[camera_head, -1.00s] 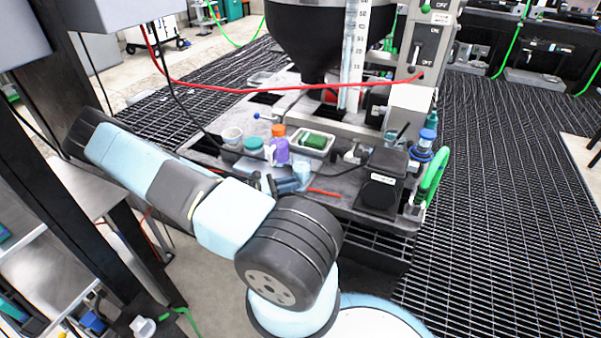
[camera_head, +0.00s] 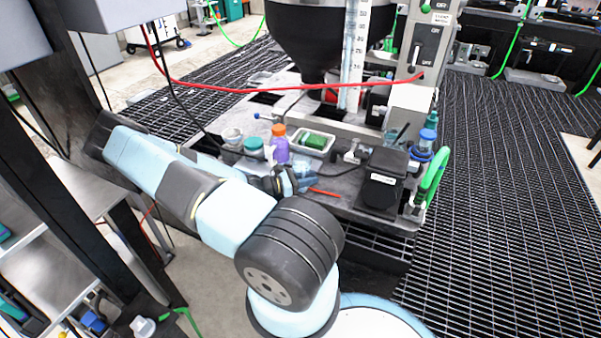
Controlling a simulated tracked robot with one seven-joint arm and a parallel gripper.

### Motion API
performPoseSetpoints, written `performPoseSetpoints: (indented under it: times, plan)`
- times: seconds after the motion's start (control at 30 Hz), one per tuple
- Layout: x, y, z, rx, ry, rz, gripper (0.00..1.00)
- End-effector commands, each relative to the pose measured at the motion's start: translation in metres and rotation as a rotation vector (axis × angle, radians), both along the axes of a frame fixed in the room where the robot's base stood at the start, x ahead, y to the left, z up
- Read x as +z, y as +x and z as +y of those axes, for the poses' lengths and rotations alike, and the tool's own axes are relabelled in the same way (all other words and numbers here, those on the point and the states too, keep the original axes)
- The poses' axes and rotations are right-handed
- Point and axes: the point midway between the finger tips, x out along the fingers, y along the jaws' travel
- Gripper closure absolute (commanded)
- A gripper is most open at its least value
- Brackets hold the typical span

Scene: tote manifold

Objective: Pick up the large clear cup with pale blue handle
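A clear, bluish cup (camera_head: 303,170) stands on the dark bench, right of the purple bottle; it looks like the large clear cup. Its lower part is mostly hidden behind my gripper, and I cannot make out its handle. My gripper (camera_head: 290,181) is beside the cup on the near left side, partly hidden by my own arm. The fingers are too small and covered to show whether they are open or shut, or whether they touch the cup.
Close by are a purple bottle with orange cap (camera_head: 280,146), a teal-lidded jar (camera_head: 254,147), a white cup (camera_head: 232,136), and a white tray (camera_head: 331,149) holding a green block. A black box (camera_head: 384,178) stands right. A red pen-like item (camera_head: 326,192) lies in front.

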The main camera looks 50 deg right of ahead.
Motion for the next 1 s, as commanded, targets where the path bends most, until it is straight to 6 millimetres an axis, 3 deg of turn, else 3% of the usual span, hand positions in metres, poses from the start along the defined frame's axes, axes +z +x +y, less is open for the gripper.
performPoseSetpoints:
  times: [0.27, 0.8, 1.0]
  plan:
    - [0.0, 0.0, 0.0, 0.0, 0.0, 0.0, 1.0]
    - [0.001, 0.0, 0.0, -0.001, -0.001, 0.0, 1.0]
    - [0.017, 0.0, 0.0, -0.001, -0.002, -0.001, 1.0]
